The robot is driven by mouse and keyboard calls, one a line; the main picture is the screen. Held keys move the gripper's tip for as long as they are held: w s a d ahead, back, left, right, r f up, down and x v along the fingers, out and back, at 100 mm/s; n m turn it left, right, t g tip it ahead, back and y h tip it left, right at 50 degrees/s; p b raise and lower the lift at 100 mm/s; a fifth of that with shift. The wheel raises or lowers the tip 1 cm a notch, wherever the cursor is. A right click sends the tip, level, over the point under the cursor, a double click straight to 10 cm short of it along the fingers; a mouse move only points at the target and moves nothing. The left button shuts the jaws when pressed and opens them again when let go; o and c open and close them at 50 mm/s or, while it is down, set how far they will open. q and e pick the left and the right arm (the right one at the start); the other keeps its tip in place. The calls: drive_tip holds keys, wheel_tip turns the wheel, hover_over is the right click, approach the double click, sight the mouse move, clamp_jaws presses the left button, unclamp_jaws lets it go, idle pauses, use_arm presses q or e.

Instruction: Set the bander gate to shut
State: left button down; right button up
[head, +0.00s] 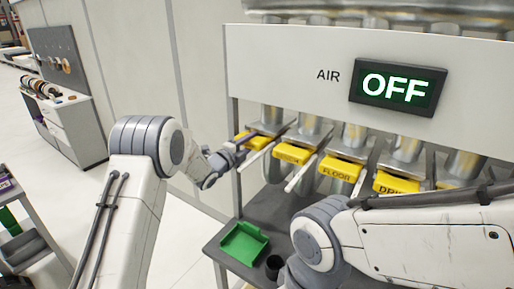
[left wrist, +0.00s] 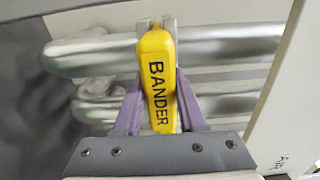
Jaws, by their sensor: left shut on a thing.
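The bander gate's yellow handle (left wrist: 157,75), lettered BANDER, stands between the purple fingers of my left gripper (left wrist: 158,105) in the left wrist view. The fingers are shut on it. In the head view the left gripper (head: 238,148) reaches the leftmost yellow handle (head: 262,136) in the row under the white panel. Part of that handle is hidden by the gripper. How far the gate's slide is in or out cannot be told. My right arm crosses the lower right of the head view, and its gripper does not show.
More yellow gates hang to the right, including the FLOOR gate (head: 336,172). A display (head: 398,87) beside AIR reads OFF. Below are a grey shelf (head: 222,243), a green tray (head: 243,243) and a dark cup (head: 273,266). A drawer cabinet (head: 75,130) stands far left.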

use_arm(q)
drive_tip(key=c, duration=0.7)
unclamp_jaws()
drive_tip(key=shift+w, duration=0.1)
drive_tip(key=shift+o, duration=1.1)
drive_tip(key=shift+w+d, duration=0.1)
drive_tip(key=shift+s, duration=0.2)
drive_tip(key=b+v, duration=0.5)
drive_tip(key=v, duration=0.5)
drive_tip(key=shift+s, duration=0.1)
